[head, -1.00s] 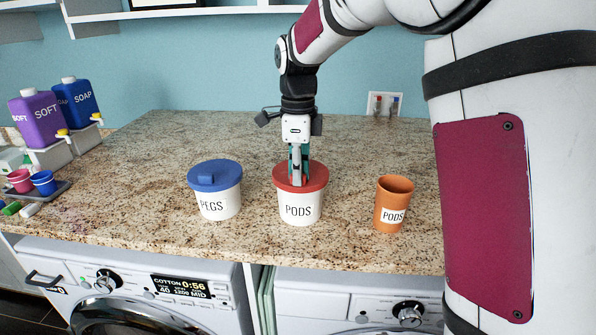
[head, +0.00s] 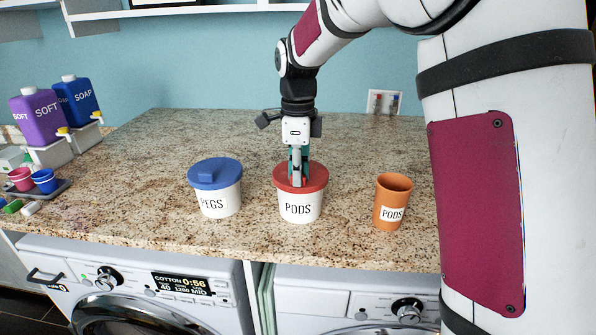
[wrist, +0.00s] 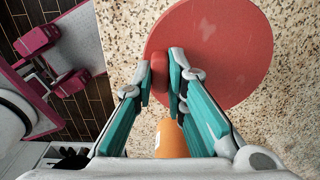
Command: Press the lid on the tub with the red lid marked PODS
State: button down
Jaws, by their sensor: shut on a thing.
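The white tub marked PODS (head: 300,208) stands upright on the counter with the red lid (head: 318,178) on its top. The lid looks about level in the head view; I cannot tell whether it is fully pressed down. My gripper (head: 297,182) points straight down at the lid. In the wrist view my gripper (wrist: 160,85) is shut on the lid's red knob (wrist: 160,76), with a finger on each side. The red lid (wrist: 225,45) fills the upper right there and hides the tub.
A white PEGS tub (head: 220,203) with a blue lid stands to the left. An orange PODS cup (head: 391,212) stands to the right. Soap bottles (head: 80,99) and a tray of small cups (head: 60,189) are at the far left. The counter (head: 200,130) behind the tubs is clear.

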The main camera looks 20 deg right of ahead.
dwell(0.4)
jog(key=c, duration=1.5)
grip_release()
jog(key=shift+c, duration=0.2)
jog(key=shift+o, duration=0.3)
jog(key=o, duration=0.4)
jog(key=shift+r+p, duration=0.3)
jog(key=shift+r, duration=3.65)
